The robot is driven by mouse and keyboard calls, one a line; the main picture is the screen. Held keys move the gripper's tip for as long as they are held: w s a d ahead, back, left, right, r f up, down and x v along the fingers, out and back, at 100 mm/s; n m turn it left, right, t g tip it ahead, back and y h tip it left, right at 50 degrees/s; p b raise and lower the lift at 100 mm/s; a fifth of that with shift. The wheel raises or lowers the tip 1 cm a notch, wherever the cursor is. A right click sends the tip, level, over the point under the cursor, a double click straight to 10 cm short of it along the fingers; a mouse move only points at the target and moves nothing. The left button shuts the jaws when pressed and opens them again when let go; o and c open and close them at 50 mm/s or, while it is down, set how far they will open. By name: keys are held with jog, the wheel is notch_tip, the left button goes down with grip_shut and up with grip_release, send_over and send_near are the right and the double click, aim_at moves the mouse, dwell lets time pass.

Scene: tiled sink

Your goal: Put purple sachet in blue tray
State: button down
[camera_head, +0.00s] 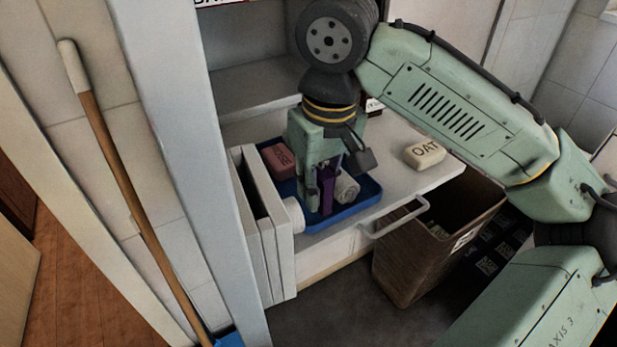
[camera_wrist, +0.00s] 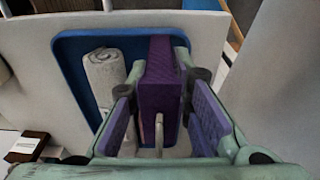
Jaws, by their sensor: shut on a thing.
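The purple sachet (camera_head: 326,188) is upright between the fingers of my gripper (camera_head: 323,190), which is shut on it. In the wrist view the sachet (camera_wrist: 162,80) stands between the purple finger pads of my gripper (camera_wrist: 160,120). The blue tray (camera_head: 362,200) lies on the white counter, and the sachet is over it. The wrist view also shows the tray (camera_wrist: 70,50) beyond the sachet. I cannot tell whether the sachet's bottom touches the tray floor.
In the tray are a rolled grey towel (camera_head: 346,188) beside the sachet and a reddish soap block (camera_head: 279,160). A cream OAT bar (camera_head: 424,154) lies on the counter to the right. A brown basket (camera_head: 415,262) stands below. White panels (camera_head: 262,225) stand left of the tray.

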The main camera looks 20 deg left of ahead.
jog(key=shift+w+a+f, duration=0.1)
jog(key=shift+w+a, duration=0.95)
jog(key=shift+w, duration=0.15)
jog(key=f, duration=0.1)
jog(key=f+p, duration=0.1)
jog(key=w+f, duration=0.1)
jog(key=shift+a+f, duration=0.2)
jog(key=shift+a, duration=0.15)
jog(key=shift+f, duration=0.15)
jog(key=shift+f, duration=0.2)
jog(key=c, duration=1.7)
grip_release()
jog(key=r, duration=0.8)
jog(key=s+d+r, duration=0.1)
jog(key=r, duration=0.3)
jog(key=shift+r+b, duration=0.2)
jog(key=shift+b, duration=0.2)
